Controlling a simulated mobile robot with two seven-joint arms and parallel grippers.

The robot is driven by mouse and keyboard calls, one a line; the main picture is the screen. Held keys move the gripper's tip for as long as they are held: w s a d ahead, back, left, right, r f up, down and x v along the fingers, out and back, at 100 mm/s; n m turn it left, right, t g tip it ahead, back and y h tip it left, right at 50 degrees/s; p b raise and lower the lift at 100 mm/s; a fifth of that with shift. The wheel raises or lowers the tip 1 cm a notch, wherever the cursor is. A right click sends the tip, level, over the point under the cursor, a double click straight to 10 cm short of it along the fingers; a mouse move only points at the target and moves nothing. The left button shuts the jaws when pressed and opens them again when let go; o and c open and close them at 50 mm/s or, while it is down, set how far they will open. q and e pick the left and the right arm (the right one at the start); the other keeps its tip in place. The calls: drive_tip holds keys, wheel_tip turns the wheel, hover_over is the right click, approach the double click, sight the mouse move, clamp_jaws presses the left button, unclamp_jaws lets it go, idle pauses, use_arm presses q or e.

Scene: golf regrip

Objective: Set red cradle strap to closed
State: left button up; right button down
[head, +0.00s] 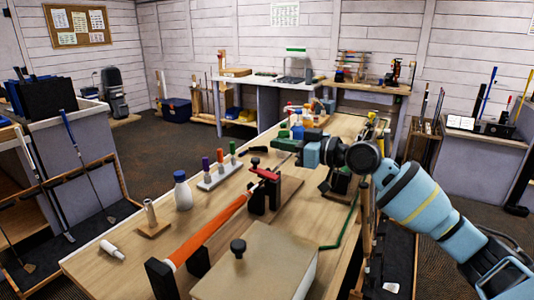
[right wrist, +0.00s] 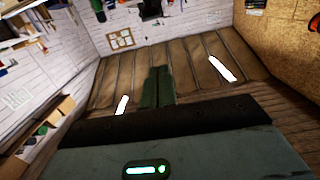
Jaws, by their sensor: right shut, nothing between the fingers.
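I cannot tell whether the strap is fastened or loose. My right gripper (head: 277,144) reaches in from the right, above and behind the cradle, apart from the strap. Its dark fingers are shut and empty; they also show in the right wrist view (right wrist: 158,88). That view does not show the cradle. My left gripper is not in view.
The workbench (head: 135,215) holds a white bottle (head: 182,190), a rack of coloured tools (head: 218,176), a wooden stand (head: 153,224) and a white tube (head: 112,249). A beige box (head: 255,262) with a black knob stands at the front. A green strip (head: 342,232) lies right of the cradle.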

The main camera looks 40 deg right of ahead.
sight(258, 160)
drive_tip(key=x, duration=0.3)
drive_tip(key=shift+w+a+r+p, duration=0.1)
drive_tip(key=shift+w+r+p, duration=0.1)
drive_tip(key=shift+p, duration=0.15)
drive_tip(key=f, duration=0.3)
drive_tip(key=shift+w+a, duration=0.25)
drive_tip(key=shift+w, duration=0.15)
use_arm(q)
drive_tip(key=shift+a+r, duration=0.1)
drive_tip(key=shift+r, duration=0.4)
use_arm(e)
drive_tip(key=shift+w+f, duration=0.1)
drive_tip(key=shift+f, duration=0.6)
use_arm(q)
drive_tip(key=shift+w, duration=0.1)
use_arm(e)
drive_tip(key=shift+w+a+f+g+p, duration=0.1)
drive_tip(key=shift+w+f+g+p, duration=0.15)
drive_tip(key=shift+g+p, duration=0.15)
drive_tip(key=shift+f+b, duration=0.35)
drive_tip(key=shift+f, duration=0.1)
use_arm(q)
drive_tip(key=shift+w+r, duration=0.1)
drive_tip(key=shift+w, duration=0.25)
use_arm(e)
drive_tip(key=shift+w+a, duration=0.1)
